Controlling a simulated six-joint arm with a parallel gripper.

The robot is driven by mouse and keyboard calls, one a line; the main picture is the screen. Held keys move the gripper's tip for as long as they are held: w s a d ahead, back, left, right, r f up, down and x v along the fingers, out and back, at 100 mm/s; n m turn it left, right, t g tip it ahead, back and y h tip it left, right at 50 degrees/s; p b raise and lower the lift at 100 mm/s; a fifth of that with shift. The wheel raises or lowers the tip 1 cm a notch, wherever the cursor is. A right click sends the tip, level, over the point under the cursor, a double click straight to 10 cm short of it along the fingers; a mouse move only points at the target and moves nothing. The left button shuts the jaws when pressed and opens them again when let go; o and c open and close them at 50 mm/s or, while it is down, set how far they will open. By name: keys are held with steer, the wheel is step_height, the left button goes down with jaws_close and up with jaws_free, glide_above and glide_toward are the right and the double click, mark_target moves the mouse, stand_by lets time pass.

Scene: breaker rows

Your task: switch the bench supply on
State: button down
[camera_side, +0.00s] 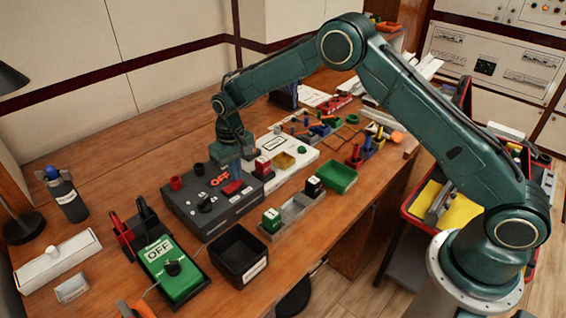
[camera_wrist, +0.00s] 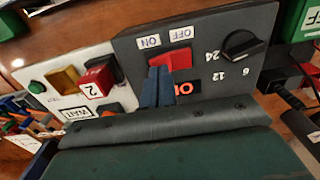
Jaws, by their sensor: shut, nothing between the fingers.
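The bench supply (camera_side: 222,208) is a dark grey box on the wooden bench, with a lit display (camera_side: 220,180) that reads OFF in the side view. In the wrist view its panel (camera_wrist: 205,85) carries a red rocker switch (camera_wrist: 178,61) between an ON label (camera_wrist: 148,41) on the left and an OFF label (camera_wrist: 181,34) on the right. A black knob (camera_wrist: 243,45) has 24, 12 and 6 around it. My gripper (camera_wrist: 158,72) is shut and empty, its tips at the ON side of the switch; contact cannot be told. My fingers partly hide the orange display (camera_wrist: 188,88).
A white panel (camera_wrist: 62,72) with a red block marked 2 (camera_wrist: 98,80) stands beside the supply.

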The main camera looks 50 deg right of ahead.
steer(key=shift+f, duration=0.55)
stand_by(0.4)
steer(key=shift+r, duration=3.55)
steer(key=s+d+r+t, duration=0.1)
steer(key=s+d+r, duration=0.2)
steer(key=s+r, duration=0.6)
steer(key=s+d+r+t, duration=0.25)
steer(key=s+r, duration=0.45)
steer(key=r, duration=0.4)
steer(key=s+d+t, duration=0.1)
steer(key=s+d, duration=0.1)
steer(key=s, duration=0.9)
steer(key=s+d+t, duration=0.1)
steer(key=s+d, duration=0.1)
steer(key=s, duration=0.9)
steer(key=shift+s+d+r, duration=0.25)
steer(key=shift+s+d, duration=0.05)
steer(key=shift+s, duration=0.05)
